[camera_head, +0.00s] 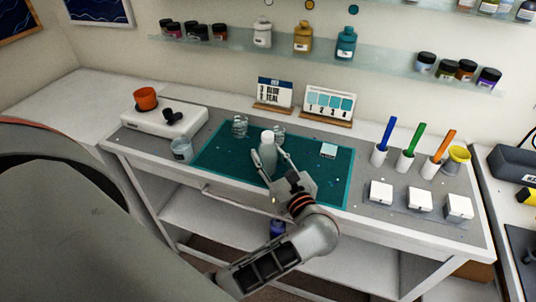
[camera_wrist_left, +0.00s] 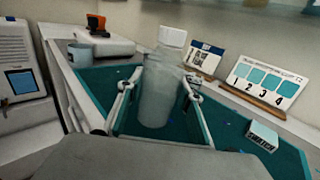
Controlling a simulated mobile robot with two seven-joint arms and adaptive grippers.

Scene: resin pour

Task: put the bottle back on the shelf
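The bottle (camera_head: 268,153) is pale and translucent with a white cap. It stands about upright over the teal cutting mat (camera_head: 227,167); I cannot tell whether its base touches the mat. My left gripper (camera_head: 274,166) has its fingers on both sides of the bottle, and they appear closed against it. In the left wrist view the bottle (camera_wrist_left: 160,92) sits between the fingertips of the left gripper (camera_wrist_left: 160,86). The glass wall shelf (camera_head: 382,60) holds white (camera_head: 262,33), gold (camera_head: 303,37) and teal (camera_head: 346,43) bottles. My right gripper is not in view.
Two clear cups (camera_head: 240,126) stand just behind the bottle. Behind them are a "Blue Teal" card (camera_head: 274,92) and a numbered swatch card (camera_head: 329,103). A scale (camera_head: 160,122) with an orange cup is left; coloured sticks in holders (camera_head: 406,160) and white blocks (camera_head: 420,200) are right.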

